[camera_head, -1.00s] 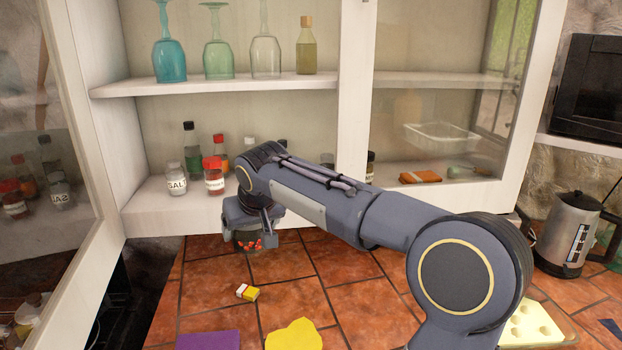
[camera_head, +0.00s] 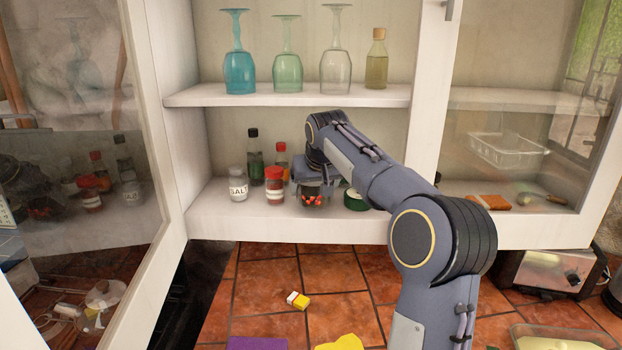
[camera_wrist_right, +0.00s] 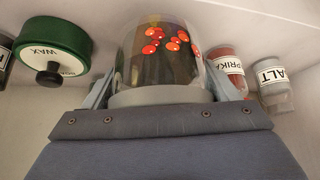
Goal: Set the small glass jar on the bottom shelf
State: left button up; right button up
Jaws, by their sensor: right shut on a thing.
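The small glass jar (camera_head: 314,203) is clear, with red and orange pieces inside, and stands at the bottom shelf (camera_head: 350,228) of the white cabinet. In the right wrist view the jar (camera_wrist_right: 160,60) fills the space between the two fingers. My right gripper (camera_head: 314,184) is shut on the jar from behind and above, and its arm hides part of the shelf. I cannot tell whether the jar's base touches the shelf. My left gripper is not in view.
A salt jar (camera_head: 238,186), a red-capped paprika jar (camera_head: 274,188) and dark bottles stand left of the jar. A green wax tin (camera_head: 355,200) is close on its right. Glasses (camera_head: 286,60) stand on the shelf above. The open glass door (camera_head: 85,150) is at left.

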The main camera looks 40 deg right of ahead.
jog(key=shift+w+d+r, duration=0.1)
jog(key=shift+w+d, duration=0.1)
jog(key=shift+w, duration=0.25)
jog(key=w, duration=0.1)
jog(key=w+d+p, duration=0.1)
jog(key=w+p, duration=0.1)
jog(key=shift+d+f, duration=0.2)
jog(key=shift+f, duration=0.15)
jog(key=shift+s+f, duration=0.1)
jog(key=shift+f, duration=0.3)
jog(key=shift+s+f, duration=0.1)
jog(key=shift+f, duration=0.1)
jog(key=o, duration=0.7)
jog(key=shift+f, duration=0.1)
jog(key=shift+o, duration=0.9)
jog(key=shift+a, duration=0.1)
